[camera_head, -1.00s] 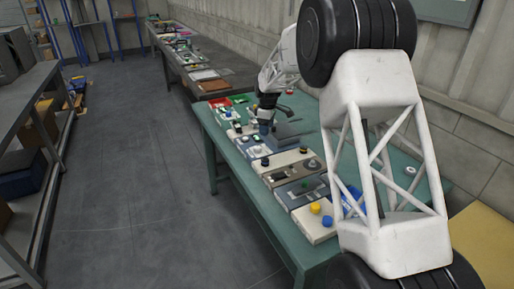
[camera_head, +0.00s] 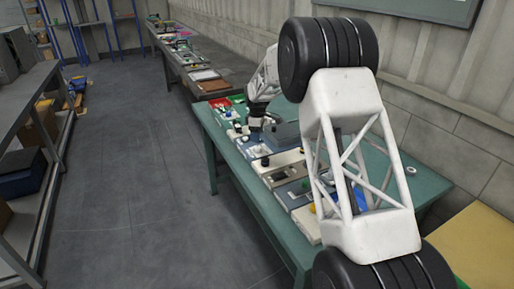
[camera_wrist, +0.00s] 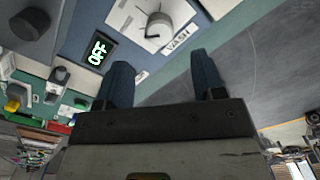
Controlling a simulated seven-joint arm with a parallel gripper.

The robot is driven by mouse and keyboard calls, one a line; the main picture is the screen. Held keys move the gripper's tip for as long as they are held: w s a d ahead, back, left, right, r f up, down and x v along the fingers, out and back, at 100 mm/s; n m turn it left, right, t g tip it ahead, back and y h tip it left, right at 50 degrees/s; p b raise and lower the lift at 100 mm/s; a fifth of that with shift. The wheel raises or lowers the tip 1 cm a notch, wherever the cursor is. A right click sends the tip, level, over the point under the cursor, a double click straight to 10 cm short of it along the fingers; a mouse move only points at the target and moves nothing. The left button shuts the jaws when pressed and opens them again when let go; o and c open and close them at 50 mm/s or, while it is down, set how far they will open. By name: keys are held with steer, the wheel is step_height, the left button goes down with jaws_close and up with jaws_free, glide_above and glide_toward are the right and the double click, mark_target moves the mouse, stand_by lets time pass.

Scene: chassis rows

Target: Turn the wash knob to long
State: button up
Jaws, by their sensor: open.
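The wash knob (camera_wrist: 158,25) is a round, pale knob on a white plate marked WASH (camera_wrist: 177,38), at the top of the wrist view. Small marks surround it, too small to read. A dark display (camera_wrist: 97,52) left of the plate reads OFF. My gripper (camera_wrist: 163,72) is open, with two dark fingers apart and nothing between them. In the picture the knob lies just beyond the fingertips, without visible contact. In the head view my gripper (camera_head: 256,124) is over the row of panels; its fingers and the knob cannot be made out there.
The green table (camera_head: 415,183) carries a row of panels with other knobs and buttons. A dark round knob (camera_wrist: 31,23) and a grey part (camera_wrist: 58,76) sit left of the display. Red and green bins (camera_head: 220,103) stand at the far end. Open floor lies left of the table.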

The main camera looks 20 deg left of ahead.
mark_target(257, 147)
steer(key=shift+f, duration=3.5)
steer(key=c, duration=0.9)
